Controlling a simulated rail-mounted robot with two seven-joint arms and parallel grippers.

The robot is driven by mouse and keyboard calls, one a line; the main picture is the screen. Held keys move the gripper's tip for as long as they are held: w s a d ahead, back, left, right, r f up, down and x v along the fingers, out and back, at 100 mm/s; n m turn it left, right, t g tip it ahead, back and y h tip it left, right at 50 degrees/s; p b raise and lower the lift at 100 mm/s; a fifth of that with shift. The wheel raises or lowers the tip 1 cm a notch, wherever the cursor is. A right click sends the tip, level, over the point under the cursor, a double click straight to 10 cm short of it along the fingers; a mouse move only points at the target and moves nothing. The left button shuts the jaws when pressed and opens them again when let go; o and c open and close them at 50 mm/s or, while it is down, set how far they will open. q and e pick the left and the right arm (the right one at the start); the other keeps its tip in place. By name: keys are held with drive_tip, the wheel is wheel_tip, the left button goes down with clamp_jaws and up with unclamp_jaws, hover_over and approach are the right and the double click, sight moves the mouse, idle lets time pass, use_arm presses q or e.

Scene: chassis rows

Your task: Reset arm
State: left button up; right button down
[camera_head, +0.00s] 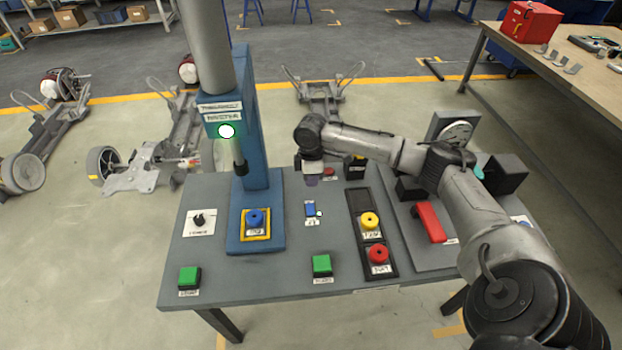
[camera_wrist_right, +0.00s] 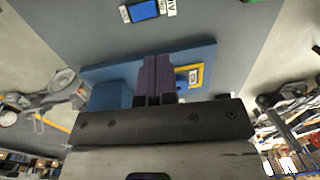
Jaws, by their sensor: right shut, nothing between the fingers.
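My right arm reaches in from the right over a grey control table (camera_head: 230,285). My right gripper (camera_head: 311,181) is above the table, near a small blue switch (camera_head: 310,210). In the right wrist view its purple fingers (camera_wrist_right: 156,78) are shut together with nothing between them. The stand's base (camera_wrist_right: 205,55) shows behind the fingers in the wrist view. My left gripper is not in view.
The table carries green buttons (camera_head: 189,277) (camera_head: 321,264), a blue button (camera_head: 256,218), yellow (camera_head: 370,221) and red (camera_head: 378,254) buttons, a red lever (camera_head: 430,222) and a gauge (camera_head: 457,134). A red box (camera_head: 530,22) is on a workbench at right. Wheeled chassis (camera_head: 150,165) stand behind.

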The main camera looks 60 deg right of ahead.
idle(0.4)
drive_tip(key=w+a+r+m+t+h, duration=0.2)
drive_tip(key=w+r+t+h, duration=0.3)
drive_tip(key=r, duration=0.2)
drive_tip(key=s+a+r+t, duration=0.15)
drive_tip(key=a+t, duration=0.35)
drive_tip(key=a, duration=1.1)
drive_tip(key=s+a+f+m+g+y, duration=0.15)
drive_tip(key=s+a+f, duration=0.25)
drive_tip(key=s+f, duration=0.45)
drive_tip(key=s+a+f+m+g+y, duration=0.15)
drive_tip(key=s+a+f, duration=0.3)
drive_tip(key=s, duration=0.65)
drive_tip(key=s+a+f+m+g+y, duration=0.1)
drive_tip(key=s+a+f+g, duration=0.25)
drive_tip(key=s+f, duration=0.45)
drive_tip(key=w+p+v, duration=0.2)
drive_tip(key=p+v, duration=0.8)
drive_tip(key=v, duration=0.1)
drive_tip(key=w+r+p+v, duration=0.1)
drive_tip(key=w+p+v, duration=0.2)
drive_tip(key=p+v, duration=0.7)
drive_tip(key=w+p+v, duration=0.2)
drive_tip(key=p+v, duration=0.9)
drive_tip(key=shift+r+t+p, duration=0.35)
drive_tip(key=shift+r+t, duration=0.1)
drive_tip(key=shift+r, duration=0.25)
